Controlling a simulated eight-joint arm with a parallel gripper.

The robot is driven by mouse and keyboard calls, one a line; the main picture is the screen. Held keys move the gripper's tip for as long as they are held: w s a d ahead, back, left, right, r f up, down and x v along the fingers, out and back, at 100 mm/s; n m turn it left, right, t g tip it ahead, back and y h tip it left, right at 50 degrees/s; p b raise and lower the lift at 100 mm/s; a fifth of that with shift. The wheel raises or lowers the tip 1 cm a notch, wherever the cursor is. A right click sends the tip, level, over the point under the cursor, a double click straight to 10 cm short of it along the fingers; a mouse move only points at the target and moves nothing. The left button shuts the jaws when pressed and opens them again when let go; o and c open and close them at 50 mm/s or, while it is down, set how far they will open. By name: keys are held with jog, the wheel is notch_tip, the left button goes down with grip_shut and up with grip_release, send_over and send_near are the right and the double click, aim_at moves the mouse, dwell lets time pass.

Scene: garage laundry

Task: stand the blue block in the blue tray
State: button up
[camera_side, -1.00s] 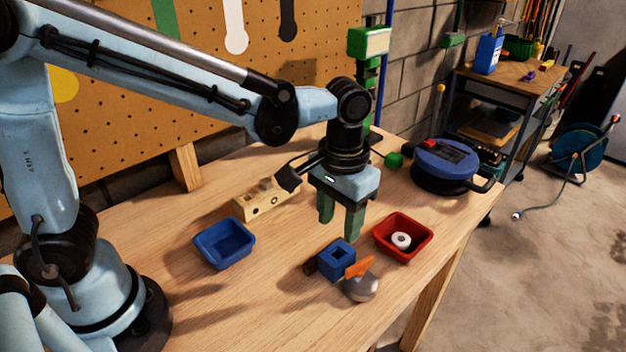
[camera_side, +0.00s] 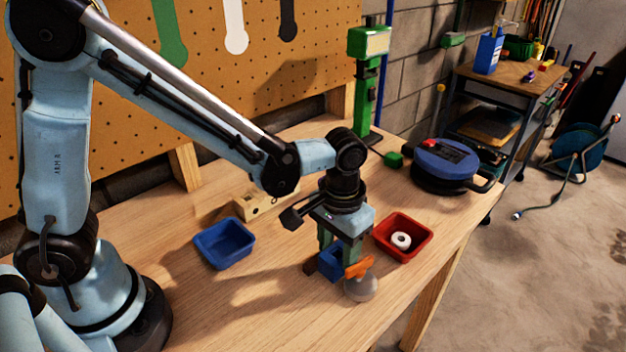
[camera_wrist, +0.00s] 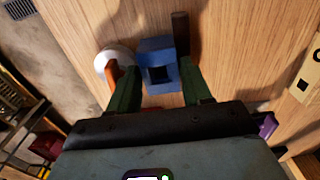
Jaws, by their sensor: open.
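The blue block (camera_side: 331,265), with a square hole in its top, rests on the workbench; it also shows in the wrist view (camera_wrist: 146,52). My gripper (camera_side: 341,255) is lowered over it with the jaws open. In the wrist view the two green fingers (camera_wrist: 158,72) lie on either side of the block; I cannot tell whether they touch it. In the side view the fingers and an orange part hide some of the block. The blue tray (camera_side: 228,262) stands empty to the left of the block.
A round grey object (camera_side: 362,290) with an orange part (camera_side: 359,267) sits close to the block's right. A dark piece (camera_side: 309,267) lies at its left. A red tray (camera_side: 412,252) holds a white ring (camera_side: 401,240).

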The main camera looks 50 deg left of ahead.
jog(key=shift+c, duration=0.5)
jog(key=c, duration=0.7)
jog(key=shift+r, duration=0.1)
